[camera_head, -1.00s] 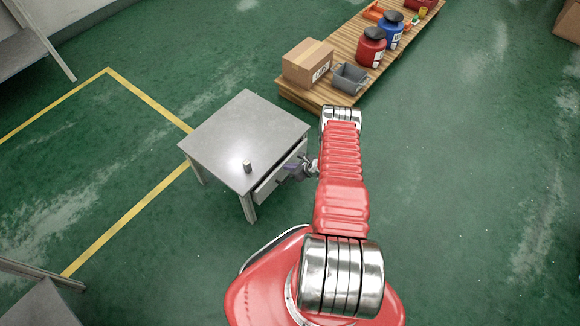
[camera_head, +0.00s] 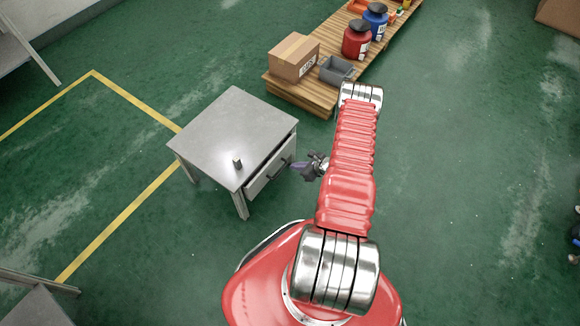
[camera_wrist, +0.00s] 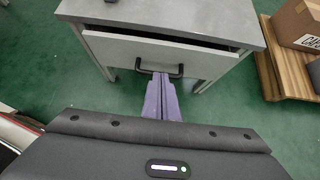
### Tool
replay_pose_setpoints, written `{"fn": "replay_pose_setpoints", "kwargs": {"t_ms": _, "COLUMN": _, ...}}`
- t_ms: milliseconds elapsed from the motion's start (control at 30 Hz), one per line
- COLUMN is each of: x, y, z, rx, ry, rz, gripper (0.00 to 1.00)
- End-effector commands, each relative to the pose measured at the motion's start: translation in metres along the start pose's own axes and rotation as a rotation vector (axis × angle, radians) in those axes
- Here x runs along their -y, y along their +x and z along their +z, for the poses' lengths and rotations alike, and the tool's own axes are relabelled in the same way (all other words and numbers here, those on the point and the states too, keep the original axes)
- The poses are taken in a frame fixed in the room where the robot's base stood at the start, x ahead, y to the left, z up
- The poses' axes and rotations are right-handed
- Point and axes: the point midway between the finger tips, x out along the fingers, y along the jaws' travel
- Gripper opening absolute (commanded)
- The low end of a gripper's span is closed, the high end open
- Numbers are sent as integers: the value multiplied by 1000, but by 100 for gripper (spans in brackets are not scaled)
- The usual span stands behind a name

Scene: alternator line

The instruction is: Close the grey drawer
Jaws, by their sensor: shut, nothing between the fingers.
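The grey drawer (camera_head: 262,182) sits under the top of a small grey table (camera_head: 235,130) and is slightly open. In the wrist view its front (camera_wrist: 110,48) stands out from under the tabletop, with a narrow dark gap above it. A black bar handle (camera_wrist: 178,72) is on the front. My gripper (camera_head: 294,165) is shut and empty, to the right of the drawer front and pointing at it. Its purple fingers (camera_wrist: 160,78) end at the handle in the wrist view; I cannot tell whether they touch it.
A small block (camera_head: 237,163) stands on the tabletop. A wooden pallet (camera_head: 305,96) behind holds a cardboard box (camera_head: 292,60), a grey bin (camera_head: 336,70) and red and blue containers. Green floor is clear to the right.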

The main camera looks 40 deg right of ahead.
Motion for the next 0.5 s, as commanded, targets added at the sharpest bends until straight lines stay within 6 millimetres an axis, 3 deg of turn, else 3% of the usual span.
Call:
{"fn": "replay_pose_setpoints", "kwargs": {"t_ms": 200, "x": 1, "y": -21, "z": 0, "rx": 1, "ry": 0, "rz": -1, "gripper": 0}}
{"fn": "replay_pose_setpoints", "kwargs": {"t_ms": 500, "x": 0, "y": -23, "z": 0, "rx": 0, "ry": 0, "rz": 0, "gripper": 0}}
